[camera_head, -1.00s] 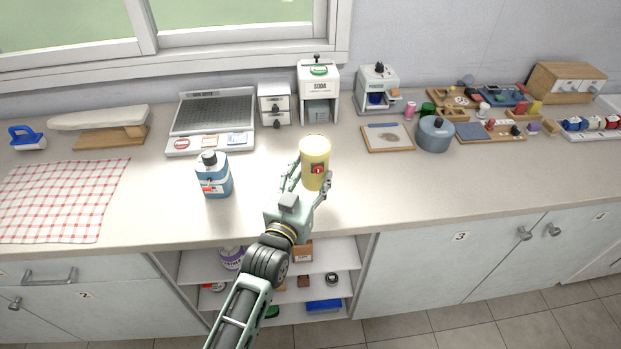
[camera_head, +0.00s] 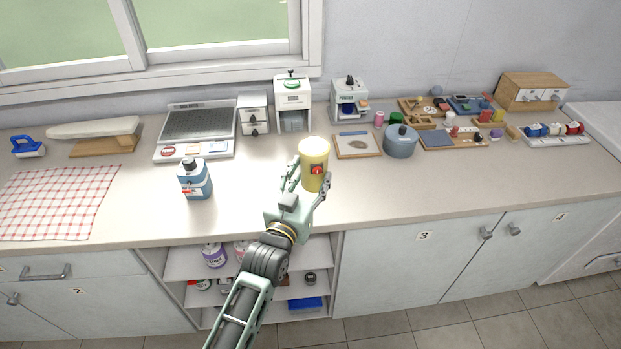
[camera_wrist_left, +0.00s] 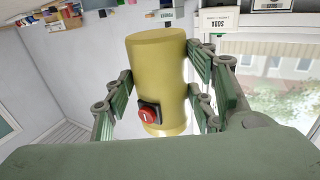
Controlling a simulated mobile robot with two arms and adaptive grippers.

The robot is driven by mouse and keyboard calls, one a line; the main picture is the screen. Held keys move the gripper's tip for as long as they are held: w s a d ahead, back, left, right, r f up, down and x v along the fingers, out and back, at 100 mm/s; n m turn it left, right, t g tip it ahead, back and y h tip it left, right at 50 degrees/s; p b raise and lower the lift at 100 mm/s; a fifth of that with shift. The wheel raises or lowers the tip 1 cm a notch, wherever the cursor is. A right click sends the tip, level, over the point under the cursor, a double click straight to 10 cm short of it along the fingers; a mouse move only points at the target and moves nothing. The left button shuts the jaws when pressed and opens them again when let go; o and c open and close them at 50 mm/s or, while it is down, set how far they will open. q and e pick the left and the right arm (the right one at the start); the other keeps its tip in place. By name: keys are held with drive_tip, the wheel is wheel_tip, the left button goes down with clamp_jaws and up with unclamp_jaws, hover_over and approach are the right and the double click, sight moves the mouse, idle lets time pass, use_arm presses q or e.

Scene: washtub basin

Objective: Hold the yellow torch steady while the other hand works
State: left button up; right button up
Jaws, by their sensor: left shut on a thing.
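The yellow torch (camera_head: 314,153) is a thick upright cylinder with a red switch on a dark plate low on its side. My left gripper (camera_head: 308,184) is shut on the torch, with its green fingers on both sides of the body. In the left wrist view the torch (camera_wrist_left: 157,75) sits between the finger pads of the left gripper (camera_wrist_left: 160,100), its red switch facing the camera. Whether its base touches the counter cannot be told. My right gripper is not in view.
A blue-and-white bottle (camera_head: 196,180) stands left of the torch on the counter (camera_head: 420,190). Behind stand a soda dispenser (camera_head: 293,100), a powder dispenser (camera_head: 349,98) and a grey pot (camera_head: 400,142). A checked cloth (camera_head: 55,203) lies at left.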

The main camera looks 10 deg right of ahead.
use_arm(q)
drive_tip(key=shift+d+r, duration=0.1)
drive_tip(key=shift+w+a+f, duration=0.1)
drive_tip(key=shift+a+f, duration=0.1)
drive_tip(key=shift+w+a+f, duration=1.1)
drive_tip(key=shift+a+f, duration=0.4)
drive_tip(key=shift+f, duration=0.05)
drive_tip(key=shift+w+a+f, duration=1.15)
drive_tip(key=shift+a+f, duration=0.35)
drive_tip(key=shift+f, duration=0.1)
drive_tip(key=shift+w+a+f, duration=1.1)
drive_tip(key=shift+a+f, duration=0.4)
drive_tip(key=shift+f, duration=0.05)
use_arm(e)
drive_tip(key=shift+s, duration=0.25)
use_arm(q)
drive_tip(key=shift+f, duration=0.25)
drive_tip(key=shift+f, duration=0.35)
drive_tip(key=shift+s+f, duration=0.1)
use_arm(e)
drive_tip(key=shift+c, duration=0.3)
